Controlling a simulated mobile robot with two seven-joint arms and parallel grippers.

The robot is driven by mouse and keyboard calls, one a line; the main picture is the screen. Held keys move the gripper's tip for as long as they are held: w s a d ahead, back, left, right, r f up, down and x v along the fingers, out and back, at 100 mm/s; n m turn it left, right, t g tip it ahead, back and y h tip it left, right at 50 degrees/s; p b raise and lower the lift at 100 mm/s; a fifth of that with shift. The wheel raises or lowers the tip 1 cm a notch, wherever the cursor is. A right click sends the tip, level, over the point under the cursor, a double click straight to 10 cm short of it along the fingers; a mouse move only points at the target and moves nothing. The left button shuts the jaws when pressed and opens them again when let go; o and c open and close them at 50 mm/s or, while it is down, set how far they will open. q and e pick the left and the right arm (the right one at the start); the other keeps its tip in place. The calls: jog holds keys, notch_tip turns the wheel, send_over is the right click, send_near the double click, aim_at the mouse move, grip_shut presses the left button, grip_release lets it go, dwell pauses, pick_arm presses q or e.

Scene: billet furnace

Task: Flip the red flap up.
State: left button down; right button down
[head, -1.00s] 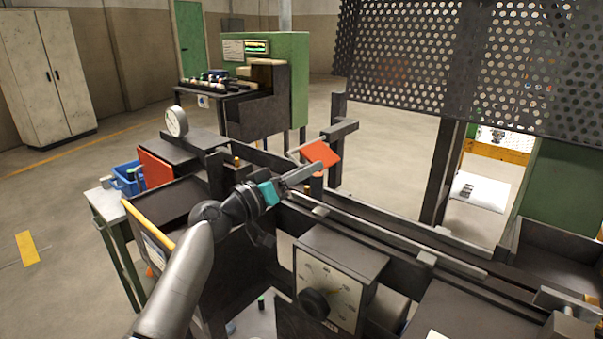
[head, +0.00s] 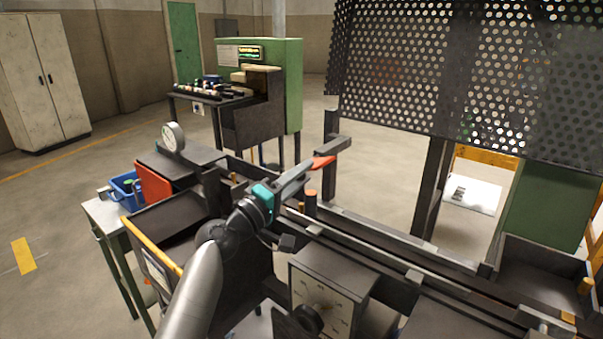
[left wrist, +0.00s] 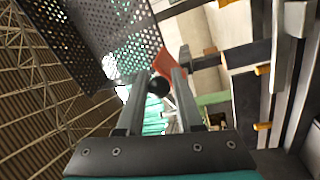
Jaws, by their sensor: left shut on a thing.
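The red flap (head: 323,162) shows as a thin, nearly edge-on strip at the tips of my left gripper (head: 308,168) in the head view. In the left wrist view a part of the flap (left wrist: 163,63) shows behind the fingertips. A round black knob (left wrist: 158,86) sits between the two fingers of my left gripper (left wrist: 163,80), which is shut on it. The fingers hide how the knob joins the flap. My right gripper is not in view.
A dark post with a bracket (head: 330,148) stands just behind the flap. A perforated guard (head: 430,80) hangs at upper right. A dial box (head: 325,290) and long rails (head: 380,245) lie in front and to the right. A red panel (head: 153,185) stands at left.

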pick_arm(q)
jog(key=shift+w+a+r+n, duration=0.1)
jog(key=shift+a+r+n, duration=0.1)
jog(key=shift+r+n, duration=0.3)
jog(key=c, duration=0.9)
grip_release()
jog(key=shift+o, duration=1.4)
jog(key=shift+f, duration=0.25)
jog(key=shift+s+a+f, duration=0.2)
jog(key=shift+s+a, duration=0.05)
jog(key=shift+s, duration=0.15)
jog(key=b+v, duration=0.1)
jog(key=v, duration=1.3)
jog(key=shift+s, duration=0.15)
